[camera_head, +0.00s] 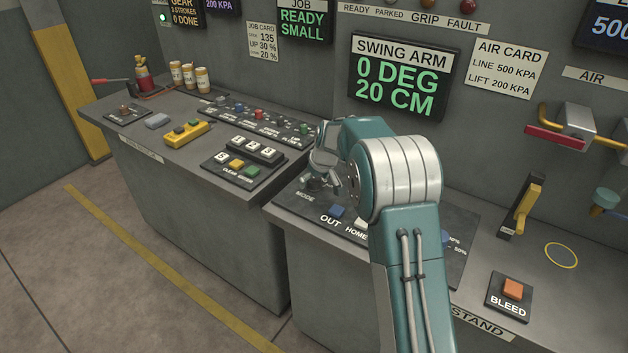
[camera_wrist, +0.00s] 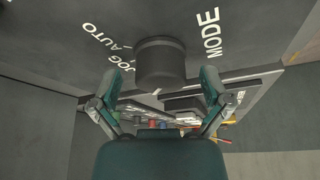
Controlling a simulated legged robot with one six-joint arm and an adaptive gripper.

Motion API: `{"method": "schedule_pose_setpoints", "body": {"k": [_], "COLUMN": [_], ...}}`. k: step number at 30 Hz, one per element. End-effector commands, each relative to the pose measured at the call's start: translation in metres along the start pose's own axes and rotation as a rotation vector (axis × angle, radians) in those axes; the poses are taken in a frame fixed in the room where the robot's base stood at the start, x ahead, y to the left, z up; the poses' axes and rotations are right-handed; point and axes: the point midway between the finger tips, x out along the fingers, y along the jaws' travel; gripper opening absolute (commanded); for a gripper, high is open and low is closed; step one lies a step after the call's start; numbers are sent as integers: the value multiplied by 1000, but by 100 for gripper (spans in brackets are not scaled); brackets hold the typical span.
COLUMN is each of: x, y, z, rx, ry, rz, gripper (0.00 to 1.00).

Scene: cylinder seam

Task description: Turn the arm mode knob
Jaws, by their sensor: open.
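The arm mode knob is a dark, round knob (camera_wrist: 160,62) on a grey panel in the wrist view, with the words MODE, JOG and AUTO printed around it. My gripper (camera_wrist: 160,84) is open, one finger on each side of the picture and the knob's image between and slightly beyond them. No contact with the knob shows, and the remaining gap is hard to judge. In the head view my gripper (camera_head: 324,166) is low over the panel beside the MODE label (camera_head: 305,197), and the knob is mostly hidden by gripper and arm.
The OUT blue button (camera_head: 336,210) lies close to my gripper. A swing arm display (camera_head: 401,78) reads 0 DEG, 20 CM. A lever (camera_head: 524,207) and an orange BLEED button (camera_head: 513,289) stand at right. The left bench holds several buttons and a yellow pendant (camera_head: 187,133).

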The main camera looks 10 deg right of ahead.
Motion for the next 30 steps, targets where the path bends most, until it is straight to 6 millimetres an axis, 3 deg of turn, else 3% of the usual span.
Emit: {"method": "schedule_pose_setpoints", "body": {"k": [6,9,12,23,30], "x": [0,0,0,2,3], "y": [0,0,0,-1,-1], "z": [0,0,0,0,1], "rx": [0,0,0,24,133], "ry": [0,0,0,-2,-5], "rz": [0,0,0,8,54], "gripper": [98,53,15,15,15]}}
